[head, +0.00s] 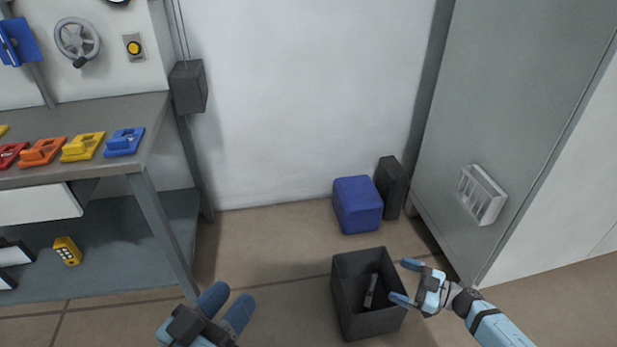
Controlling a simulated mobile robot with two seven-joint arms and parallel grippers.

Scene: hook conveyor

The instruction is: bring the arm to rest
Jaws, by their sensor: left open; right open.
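My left gripper (226,305) is at the bottom left of the middle. Its two blue fingers are apart with nothing between them, over the floor. My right gripper (405,282) is at the lower right, its blue fingers apart and pointing left. It is at the right rim of a dark open bin (352,318) in the picture; I cannot tell whether it touches the bin. No object shows between its fingers. A small grey object (370,290) is inside the bin.
A grey workbench (150,108) with several coloured pieces stands at the left. A blue box (357,204) and a black case (391,186) stand by the back wall. A grey cabinet (490,110) stands at the right. Floor is clear between bench and bin.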

